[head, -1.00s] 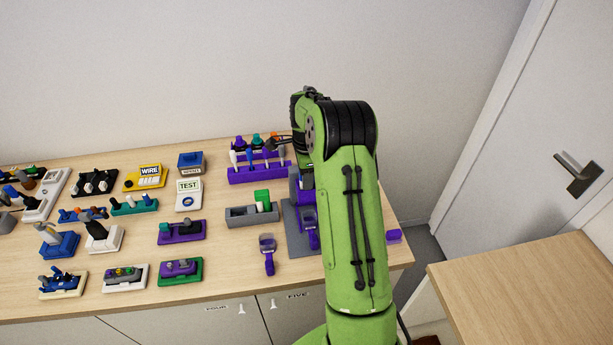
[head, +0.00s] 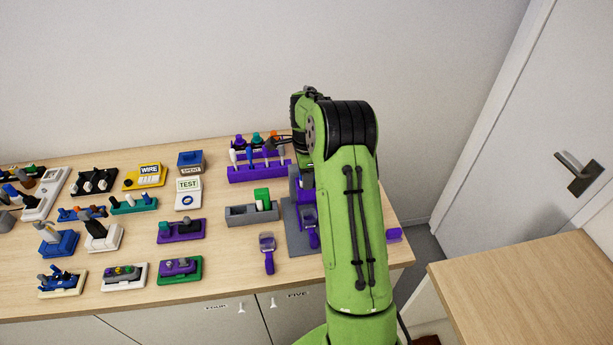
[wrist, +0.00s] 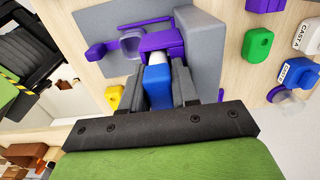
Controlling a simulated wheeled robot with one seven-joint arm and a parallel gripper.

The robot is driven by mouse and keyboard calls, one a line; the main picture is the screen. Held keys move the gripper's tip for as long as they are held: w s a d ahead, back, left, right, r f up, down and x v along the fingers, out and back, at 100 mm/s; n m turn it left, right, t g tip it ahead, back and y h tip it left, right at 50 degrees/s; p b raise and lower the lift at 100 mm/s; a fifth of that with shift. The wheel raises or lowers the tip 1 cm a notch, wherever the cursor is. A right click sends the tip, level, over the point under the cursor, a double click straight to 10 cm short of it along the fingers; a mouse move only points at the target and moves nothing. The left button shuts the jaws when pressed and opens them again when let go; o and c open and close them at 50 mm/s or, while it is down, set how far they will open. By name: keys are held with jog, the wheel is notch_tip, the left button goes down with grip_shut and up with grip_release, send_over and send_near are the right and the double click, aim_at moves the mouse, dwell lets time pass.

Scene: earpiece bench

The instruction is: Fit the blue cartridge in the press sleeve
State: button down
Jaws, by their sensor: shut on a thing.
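In the wrist view my gripper (wrist: 158,86) is shut on the blue cartridge (wrist: 157,90), with a dark finger on each side. The cartridge's pale end (wrist: 157,58) points at the purple press part (wrist: 160,42) and meets its edge. I cannot tell whether the end is inside the sleeve. The press stands on a grey plate (wrist: 100,22) beside a grey block. In the head view the plate (head: 293,238) and part of the purple press (head: 309,220) show left of my arm, which hides the gripper and cartridge.
A purple rack (head: 243,174) with several upright pieces stands behind the press. A grey tray (head: 240,218) with a green block (head: 262,195) is to its left. A purple-handled tool (head: 268,258) lies in front. Several small fixtures fill the left bench.

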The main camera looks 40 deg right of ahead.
jog(key=shift+f, duration=0.1)
jog(key=c, duration=0.8)
grip_release()
notch_tip(320, 180, up, 16)
jog(key=shift+f+p, duration=0.1)
jog(key=shift+p, duration=0.8)
jog(key=s+a+r+n+t+h+b, duration=0.1)
jog(key=s+a+r+n, duration=0.3)
jog(key=s+a+n, duration=0.25)
jog(key=s+a+r+n+t, duration=0.2)
jog(key=s+a+r+n, duration=0.35)
jog(key=a, duration=0.25)
jog(key=s+a+f+n+t, duration=0.1)
jog(key=s+a+f+n, duration=0.1)
jog(key=s, duration=0.3)
jog(key=s+a+f+n, duration=0.2)
jog(key=s+n, duration=0.2)
jog(key=n, duration=0.1)
jog(key=s+a+f+n+t+y, duration=0.1)
jog(key=s+a+f+n, duration=0.1)
jog(key=s+a+n, duration=0.1)
jog(key=shift+s+a+f+n+t+b, duration=0.1)
jog(key=shift+s+f+n+t+b, duration=0.15)
jog(key=shift+s, duration=0.45)
jog(key=shift+s+f+n+t+b, duration=0.15)
jog(key=shift+s+n, duration=0.2)
jog(key=shift+s, duration=0.3)
